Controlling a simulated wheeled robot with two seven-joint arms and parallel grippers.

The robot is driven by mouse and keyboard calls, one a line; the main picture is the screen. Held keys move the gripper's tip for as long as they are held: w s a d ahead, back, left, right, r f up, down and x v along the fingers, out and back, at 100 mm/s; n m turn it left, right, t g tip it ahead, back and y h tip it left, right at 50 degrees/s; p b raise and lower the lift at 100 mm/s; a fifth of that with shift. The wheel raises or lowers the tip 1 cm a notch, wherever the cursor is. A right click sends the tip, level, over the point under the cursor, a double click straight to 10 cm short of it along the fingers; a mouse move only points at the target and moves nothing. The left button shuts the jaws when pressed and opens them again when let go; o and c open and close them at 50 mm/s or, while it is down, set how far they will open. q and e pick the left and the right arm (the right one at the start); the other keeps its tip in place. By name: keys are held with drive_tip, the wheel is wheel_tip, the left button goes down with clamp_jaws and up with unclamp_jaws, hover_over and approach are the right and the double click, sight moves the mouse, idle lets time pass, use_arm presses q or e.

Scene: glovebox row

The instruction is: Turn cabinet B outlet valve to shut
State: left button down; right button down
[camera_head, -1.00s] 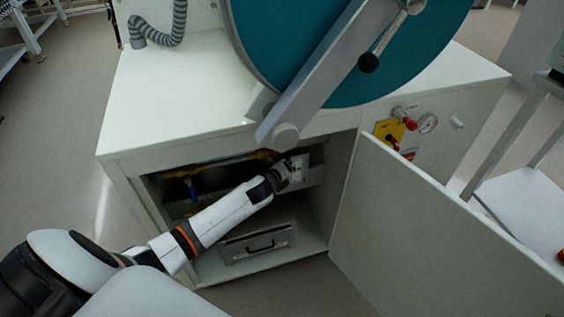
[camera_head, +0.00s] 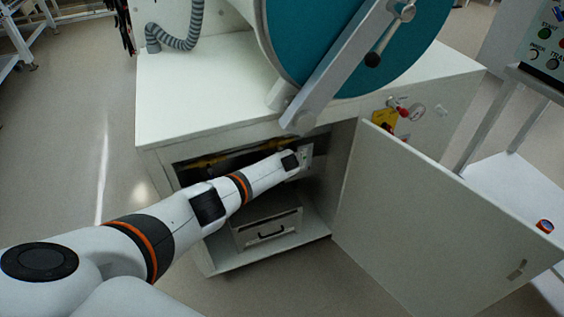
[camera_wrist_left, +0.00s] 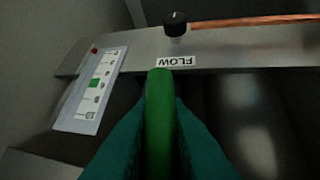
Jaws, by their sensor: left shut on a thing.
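My left arm reaches into the open cabinet (camera_head: 205,262) under the worktop. In the head view my left gripper (camera_head: 299,165) is at the upper right of the opening, its fingers hard to make out there. In the left wrist view its teal fingers (camera_wrist_left: 160,125) are shut on a long green handle (camera_wrist_left: 160,90), which points up in the picture toward a FLOW label (camera_wrist_left: 176,61) that reads upside down. Whether this handle is the outlet valve's, I cannot tell; its base is hidden between the fingers. My right gripper is not in view.
A black knob (camera_wrist_left: 175,24) and a copper pipe (camera_wrist_left: 255,20) are beside the label. A white panel with a green mark (camera_wrist_left: 91,90) is on the left. The open cabinet door (camera_head: 405,215) stands right of my arm.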

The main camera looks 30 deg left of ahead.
use_arm(q)
drive_tip(key=shift+s+a+f+m+g+y, duration=0.15)
drive_tip(key=shift+s+a+m+g+y, duration=0.15)
drive_tip(key=shift+s+g, duration=0.15)
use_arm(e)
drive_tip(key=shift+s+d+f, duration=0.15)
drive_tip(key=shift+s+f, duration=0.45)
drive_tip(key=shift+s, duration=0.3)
use_arm(q)
drive_tip(key=c, duration=1.4)
unclamp_jaws()
drive_tip(key=shift+c, duration=0.2)
drive_tip(key=shift+w, duration=0.1)
drive_tip(key=shift+p, duration=0.35)
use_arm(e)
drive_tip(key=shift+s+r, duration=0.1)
